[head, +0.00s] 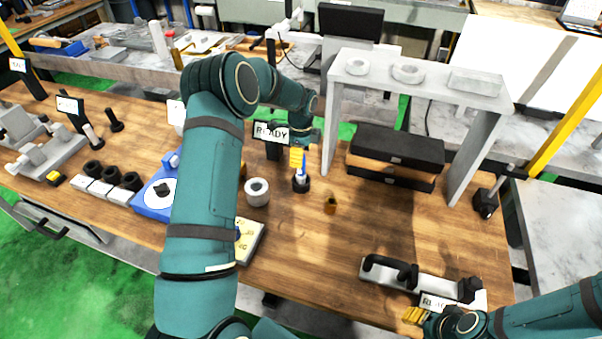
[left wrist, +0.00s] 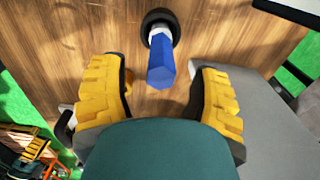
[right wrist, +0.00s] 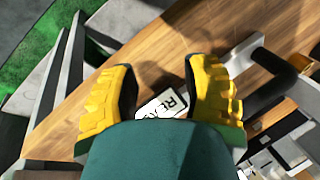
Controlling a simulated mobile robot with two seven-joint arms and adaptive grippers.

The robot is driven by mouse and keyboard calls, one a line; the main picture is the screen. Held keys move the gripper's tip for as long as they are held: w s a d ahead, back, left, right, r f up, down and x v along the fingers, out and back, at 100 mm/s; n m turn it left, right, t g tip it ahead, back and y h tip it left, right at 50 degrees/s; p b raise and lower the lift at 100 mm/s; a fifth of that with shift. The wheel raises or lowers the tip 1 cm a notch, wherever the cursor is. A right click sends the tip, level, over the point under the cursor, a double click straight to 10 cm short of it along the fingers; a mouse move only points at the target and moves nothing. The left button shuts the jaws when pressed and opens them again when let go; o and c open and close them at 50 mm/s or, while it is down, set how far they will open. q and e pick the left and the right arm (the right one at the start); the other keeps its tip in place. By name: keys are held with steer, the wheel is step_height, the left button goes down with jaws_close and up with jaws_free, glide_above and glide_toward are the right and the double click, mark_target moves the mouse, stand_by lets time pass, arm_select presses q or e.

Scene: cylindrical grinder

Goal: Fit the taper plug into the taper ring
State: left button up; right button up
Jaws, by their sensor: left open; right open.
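The taper plug appears to be the blue-handled piece (head: 303,172) standing upright in a black round holder (head: 301,186). In the left wrist view its blue handle (left wrist: 161,65) points toward my left gripper (left wrist: 163,95). That gripper is open, with one yellow finger either side of the handle's line and clear gaps; the handle lies just beyond the palm. In the head view my left gripper (head: 297,157) is partly hidden by its arm. The taper ring seems to be the pale grey ring (head: 257,190) left of the plug. My right gripper (right wrist: 160,95) is open and empty near the front right.
A small brass piece (head: 330,205) stands right of the plug. A grey shelf (head: 422,80) with black cases (head: 397,150) beneath it stands behind right. A grey fixture with black handles (head: 420,278) lies by my right gripper. The table's middle right is clear.

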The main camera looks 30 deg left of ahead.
mark_target(301, 172)
arm_select(q)
steer(key=shift+f, duration=1.55)
jaws_close()
steer(key=shift+w+r, duration=0.1)
